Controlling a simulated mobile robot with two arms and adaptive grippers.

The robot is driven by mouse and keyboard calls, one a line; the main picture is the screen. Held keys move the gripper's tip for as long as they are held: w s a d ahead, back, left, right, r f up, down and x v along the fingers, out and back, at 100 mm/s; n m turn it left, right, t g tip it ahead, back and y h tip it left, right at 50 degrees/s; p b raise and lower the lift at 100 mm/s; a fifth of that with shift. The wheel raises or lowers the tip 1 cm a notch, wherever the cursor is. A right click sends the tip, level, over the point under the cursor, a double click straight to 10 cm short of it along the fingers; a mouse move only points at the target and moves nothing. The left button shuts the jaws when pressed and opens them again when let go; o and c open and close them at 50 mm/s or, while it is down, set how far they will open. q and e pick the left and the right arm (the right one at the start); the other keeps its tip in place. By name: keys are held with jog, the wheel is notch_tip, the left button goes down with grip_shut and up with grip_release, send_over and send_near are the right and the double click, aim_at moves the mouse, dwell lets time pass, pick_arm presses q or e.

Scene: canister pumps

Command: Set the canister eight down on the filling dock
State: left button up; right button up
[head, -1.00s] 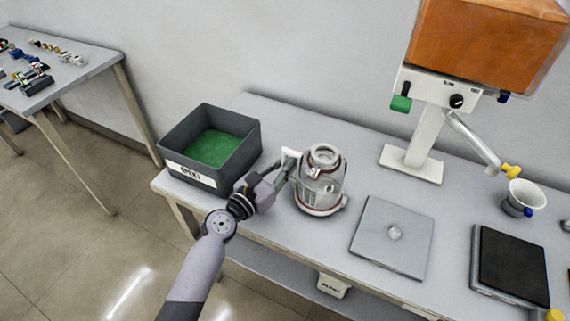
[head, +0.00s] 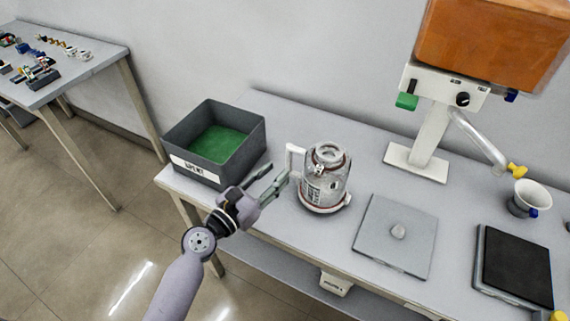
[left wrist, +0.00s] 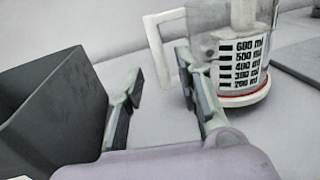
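A clear canister (head: 322,185) with a white handle (head: 292,160) and a red band near its white base stands upright on the table. In the left wrist view the canister (left wrist: 235,60) shows a millilitre scale. I cannot read a canister number. My left gripper (head: 273,178) is open and empty, just left of the canister and near its handle. In the left wrist view its two fingers are spread apart, with the handle (left wrist: 158,45) beyond them. I cannot tell for sure which fixture is the filling dock. My right gripper is not in view.
A dark grey bin (head: 238,155) with a green bottom stands left of my gripper. A grey square plate (head: 375,215) with a small knob lies right of the canister. A white stand (head: 430,150) with an orange tank, a cup (head: 531,193) and a black pad (head: 515,265) are further right.

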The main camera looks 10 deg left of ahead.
pick_arm(q)
jog(key=v, duration=0.5)
jog(key=shift+s+a+b, duration=0.15)
jog(key=shift+s+b, duration=0.05)
jog(key=shift+b, duration=0.2)
